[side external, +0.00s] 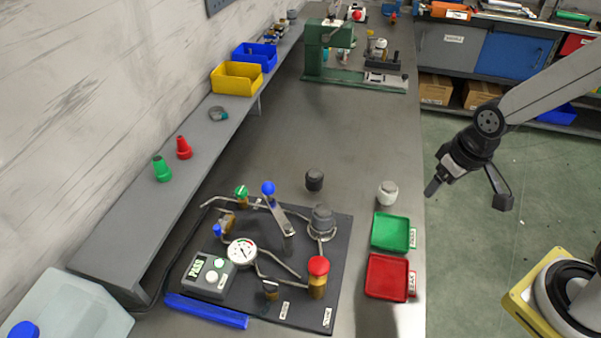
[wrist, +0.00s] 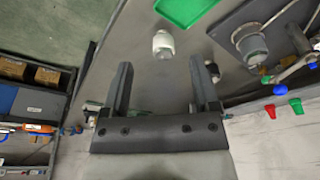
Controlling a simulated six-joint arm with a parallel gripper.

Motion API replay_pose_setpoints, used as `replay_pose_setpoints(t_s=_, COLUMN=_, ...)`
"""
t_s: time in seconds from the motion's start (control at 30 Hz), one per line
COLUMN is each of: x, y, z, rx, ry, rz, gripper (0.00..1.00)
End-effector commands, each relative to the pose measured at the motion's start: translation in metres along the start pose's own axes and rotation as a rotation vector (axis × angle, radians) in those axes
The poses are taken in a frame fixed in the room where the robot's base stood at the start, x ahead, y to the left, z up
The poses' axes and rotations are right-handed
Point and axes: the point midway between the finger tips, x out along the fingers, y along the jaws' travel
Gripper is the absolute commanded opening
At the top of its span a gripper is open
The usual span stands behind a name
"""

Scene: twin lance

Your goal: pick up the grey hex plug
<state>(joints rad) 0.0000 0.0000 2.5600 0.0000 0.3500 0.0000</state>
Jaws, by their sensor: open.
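A small dark grey plug (side external: 314,180) stands upright on the grey bench behind the black board, apart from other things. In the wrist view a dark grey piece (wrist: 213,69) shows beside the right finger, partly hidden by it. A larger grey, faceted-looking fitting (side external: 322,222) sits on the board, and also shows in the wrist view (wrist: 250,45). I cannot tell for sure which is the hex plug. My gripper (side external: 432,187) is open and empty, above and right of the bench edge; in the wrist view its fingers (wrist: 160,62) stand wide apart.
A whitish plug (side external: 387,193) stands on the bench near the right edge. Green (side external: 407,248) and red (side external: 368,290) trays lie in front of it. The board (side external: 325,318) carries pipes, a gauge and knobs.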

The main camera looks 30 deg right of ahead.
Motion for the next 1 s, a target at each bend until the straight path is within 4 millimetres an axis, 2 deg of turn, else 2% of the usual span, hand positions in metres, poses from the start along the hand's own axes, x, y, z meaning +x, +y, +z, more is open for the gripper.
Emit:
replay_pose_setpoints(t_s=0.07, x=0.000, y=0.000, z=0.000, rx=0.000, ry=0.000, rz=0.000, gripper=0.78)
replay_pose_setpoints(t_s=0.17, x=0.000, y=0.000, z=0.000, rx=0.000, ry=0.000, rz=0.000, gripper=1.00)
replay_pose_setpoints(t_s=0.47, x=0.001, y=0.000, z=0.000, rx=0.009, ry=-0.006, rz=-0.002, gripper=1.00)
replay_pose_setpoints(t_s=0.63, x=0.006, y=-0.002, z=0.000, rx=0.079, ry=-0.054, rz=-0.020, gripper=1.00)
replay_pose_setpoints(t_s=0.77, x=0.015, y=-0.007, z=-0.001, rx=0.195, ry=-0.132, rz=-0.051, gripper=1.00)
replay_pose_setpoints(t_s=1.0, x=0.038, y=-0.027, z=-0.005, rx=0.507, ry=-0.348, rz=-0.151, gripper=1.00)
